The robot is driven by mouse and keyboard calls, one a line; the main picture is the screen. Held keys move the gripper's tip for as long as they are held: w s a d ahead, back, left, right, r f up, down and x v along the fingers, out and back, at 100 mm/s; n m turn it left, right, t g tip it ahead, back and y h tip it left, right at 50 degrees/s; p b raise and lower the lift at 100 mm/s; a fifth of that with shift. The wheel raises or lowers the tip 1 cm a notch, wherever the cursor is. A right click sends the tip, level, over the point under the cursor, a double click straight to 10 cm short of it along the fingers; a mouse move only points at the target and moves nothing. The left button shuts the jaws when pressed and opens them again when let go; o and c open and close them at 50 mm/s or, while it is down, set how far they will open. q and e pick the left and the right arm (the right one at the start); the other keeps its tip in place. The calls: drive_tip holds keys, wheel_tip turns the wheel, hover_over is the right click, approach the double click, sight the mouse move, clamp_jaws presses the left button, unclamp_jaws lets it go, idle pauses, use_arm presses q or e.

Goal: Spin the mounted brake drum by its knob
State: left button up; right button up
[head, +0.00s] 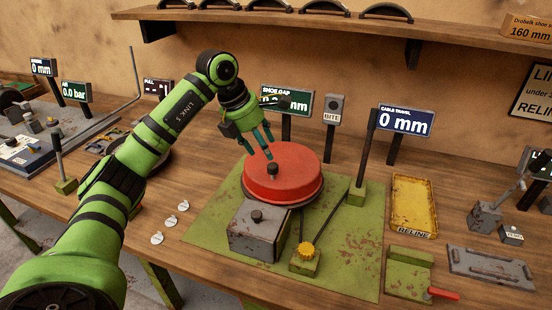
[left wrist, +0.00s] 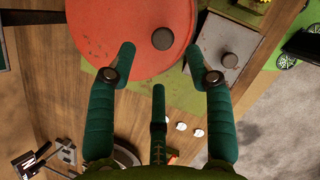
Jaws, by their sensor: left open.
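The red brake drum (head: 290,182) sits on a green mounting plate (head: 215,215) on the bench. Its dark knob (head: 272,170) stands up near the left part of the drum's top. My left gripper (head: 258,150) is open and empty above the drum's back left edge, with its fingers pointing down. In the left wrist view the drum (left wrist: 110,40) lies beyond the spread fingers (left wrist: 160,60), and the knob (left wrist: 163,39) shows between and past the two outer fingertips, apart from them. My right gripper is in neither view.
A grey box with a black knob (head: 256,235) and a yellow knob (head: 306,250) stand in front of the drum. An upright lever (head: 364,160) is at its right. Signs stand behind it. A yellow tray (head: 414,205) lies farther right.

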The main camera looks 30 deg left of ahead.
sight(272, 165)
use_arm(q)
drive_tip(key=p+x, duration=0.2)
drive_tip(key=x, duration=0.4)
drive_tip(key=shift+f, duration=0.4)
drive_tip(key=shift+d, duration=0.1)
clamp_jaws()
